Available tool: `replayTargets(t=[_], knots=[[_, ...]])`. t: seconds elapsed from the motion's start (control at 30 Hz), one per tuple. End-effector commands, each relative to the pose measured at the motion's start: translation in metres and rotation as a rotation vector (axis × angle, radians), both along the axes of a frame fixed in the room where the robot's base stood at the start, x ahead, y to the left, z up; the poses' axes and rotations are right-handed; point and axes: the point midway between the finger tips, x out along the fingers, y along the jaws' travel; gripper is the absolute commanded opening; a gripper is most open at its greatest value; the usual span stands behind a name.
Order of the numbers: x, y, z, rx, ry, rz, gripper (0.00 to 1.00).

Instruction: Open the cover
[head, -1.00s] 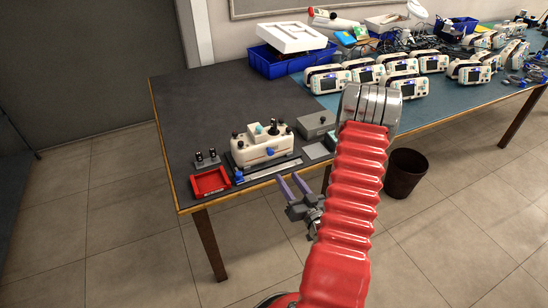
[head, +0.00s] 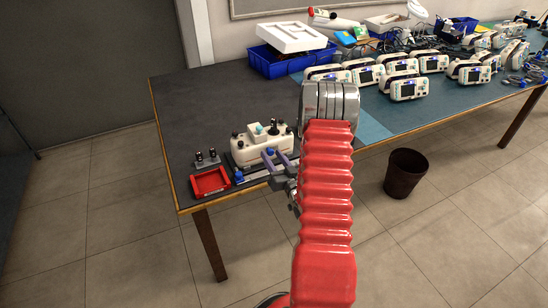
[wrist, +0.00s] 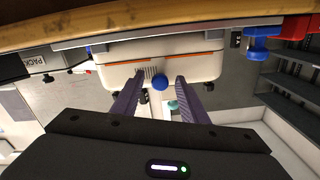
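A cream box-like device (head: 252,147) with black knobs and a teal piece on top stands near the front edge of the table. It also shows in the wrist view (wrist: 112,76), with an orange line along its side and a blue knob (wrist: 159,83) on its front. I cannot tell which part is the cover. My gripper (head: 275,156) is in front of the device, with its two purple fingers apart. In the wrist view my gripper (wrist: 159,79) has the blue knob between its fingers, with visible gaps; contact is not apparent.
A red tray (head: 210,181) and a small stand with black knobs (head: 207,159) are left of the device. Several monitors (head: 410,88) and blue bins (head: 283,65) fill the back and right. A bin (head: 405,173) stands on the floor.

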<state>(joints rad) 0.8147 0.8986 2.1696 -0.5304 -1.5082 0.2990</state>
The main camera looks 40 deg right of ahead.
Motion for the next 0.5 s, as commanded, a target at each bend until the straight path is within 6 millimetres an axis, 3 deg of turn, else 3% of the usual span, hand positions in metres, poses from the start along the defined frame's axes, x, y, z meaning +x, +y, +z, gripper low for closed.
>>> replayTargets(t=[0.27, 0.5], knots=[[0.0009, -0.0003, -0.0003, 0.000, 0.001, -0.001, 0.40], [0.0006, -0.0003, -0.0003, 0.001, 0.001, -0.001, 0.23]])
